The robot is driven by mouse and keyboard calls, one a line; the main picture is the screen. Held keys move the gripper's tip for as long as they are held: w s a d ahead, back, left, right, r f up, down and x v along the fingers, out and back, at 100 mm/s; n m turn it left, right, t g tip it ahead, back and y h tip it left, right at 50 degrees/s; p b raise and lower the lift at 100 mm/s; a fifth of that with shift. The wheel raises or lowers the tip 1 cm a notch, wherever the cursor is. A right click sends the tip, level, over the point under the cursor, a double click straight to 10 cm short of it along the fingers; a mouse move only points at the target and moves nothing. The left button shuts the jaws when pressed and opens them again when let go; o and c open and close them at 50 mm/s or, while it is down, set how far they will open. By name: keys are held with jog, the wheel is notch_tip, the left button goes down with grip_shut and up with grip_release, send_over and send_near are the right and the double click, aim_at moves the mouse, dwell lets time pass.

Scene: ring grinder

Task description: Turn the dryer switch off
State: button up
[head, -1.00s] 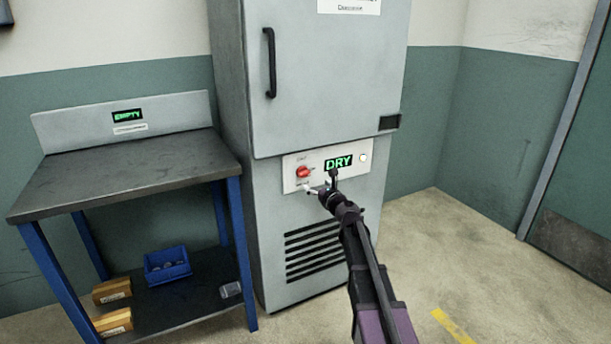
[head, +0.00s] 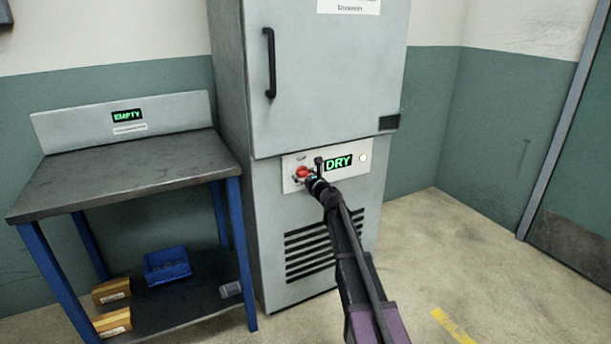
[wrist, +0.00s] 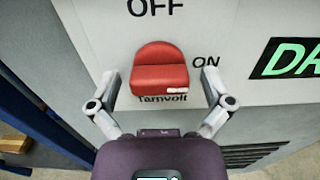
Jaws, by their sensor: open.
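The dryer switch is a red knob (wrist: 160,68) on a white panel, with "OFF" printed above it and "ON" to its right. A white mark on the knob's lower right edge sits below the "ON" label. It also shows small and partly covered in the head view (head: 303,173). My gripper (wrist: 160,80) is open, with one finger on each side of the knob's lower part. I cannot tell whether the fingers touch it. The dryer (head: 325,90) is a tall grey cabinet with its door shut.
A green "DRY" display (head: 339,162) and a pale round lamp (head: 363,157) are right of the switch. A workbench (head: 130,175) with an "EMPTY" display stands left, with a blue bin (head: 167,266) on its lower shelf. The floor at right is clear.

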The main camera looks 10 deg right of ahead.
jog(key=shift+c, duration=0.2)
jog(key=c, duration=1.1)
jog(key=shift+o, duration=0.2)
jog(key=shift+n, duration=0.3)
jog(key=n, duration=0.8)
jog(key=shift+n, duration=0.4)
jog(key=n, duration=0.8)
jog(key=shift+w+n, duration=0.1)
jog(key=shift+n, duration=0.2)
